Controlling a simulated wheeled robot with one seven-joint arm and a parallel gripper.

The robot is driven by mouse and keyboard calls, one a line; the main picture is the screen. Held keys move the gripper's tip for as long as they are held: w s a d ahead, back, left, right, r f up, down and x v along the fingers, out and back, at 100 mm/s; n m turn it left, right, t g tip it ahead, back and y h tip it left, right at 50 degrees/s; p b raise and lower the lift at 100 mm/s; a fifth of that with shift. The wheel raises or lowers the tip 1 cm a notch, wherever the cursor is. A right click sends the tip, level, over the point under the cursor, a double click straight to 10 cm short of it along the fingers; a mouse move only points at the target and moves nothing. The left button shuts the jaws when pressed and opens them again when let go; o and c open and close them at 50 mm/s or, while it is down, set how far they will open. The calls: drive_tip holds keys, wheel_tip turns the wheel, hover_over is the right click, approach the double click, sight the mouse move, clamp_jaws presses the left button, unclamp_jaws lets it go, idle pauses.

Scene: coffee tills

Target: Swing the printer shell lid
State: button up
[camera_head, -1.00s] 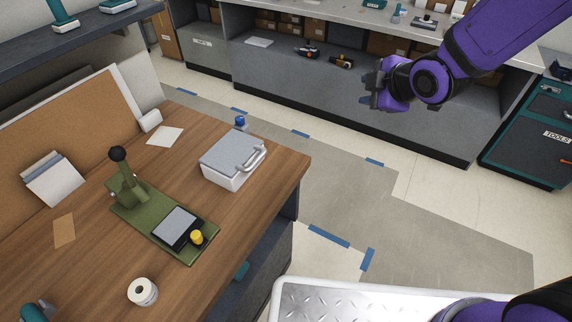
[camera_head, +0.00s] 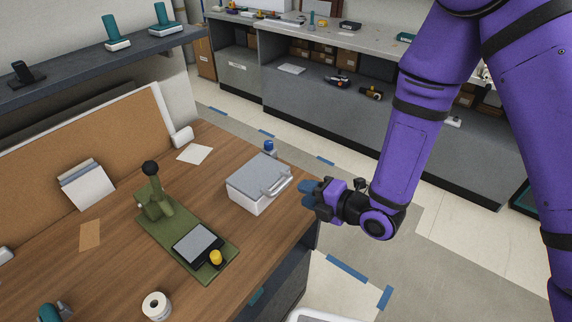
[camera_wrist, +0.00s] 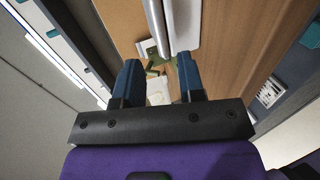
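The printer shell (camera_head: 241,198) is a white box on the wooden bench. Its grey lid (camera_head: 254,176) lies shut on top, with a curved handle (camera_head: 281,185) on the right side. My gripper (camera_head: 307,193) is just right of the handle, its blue fingers pointing at it and apart from it. In the wrist view my gripper (camera_wrist: 160,78) is open and empty. The silver handle bar (camera_wrist: 155,28) and the pale shell (camera_wrist: 185,25) show ahead, between the lines of the two fingers.
A blue-capped bottle (camera_head: 269,148) stands behind the shell. A green press (camera_head: 160,215) with a black knob stands to its left, and a tape roll (camera_head: 156,305) is at the front. The bench's right edge (camera_head: 318,222) lies just below my gripper.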

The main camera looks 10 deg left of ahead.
sight(285, 186)
drive_tip(key=x, duration=0.7)
drive_tip(key=shift+w, duration=0.1)
drive_tip(key=shift+a+f, duration=0.1)
drive_tip(key=shift+a, duration=0.1)
drive_tip(key=shift+c, duration=0.9)
clamp_jaws()
drive_tip(key=shift+w+a+r, duration=0.1)
drive_tip(key=shift+a+r, duration=0.05)
drive_tip(key=shift+r, duration=0.7)
drive_tip(key=shift+w+a+r, duration=0.1)
drive_tip(key=shift+a+r, duration=0.05)
drive_tip(key=shift+r, duration=0.7)
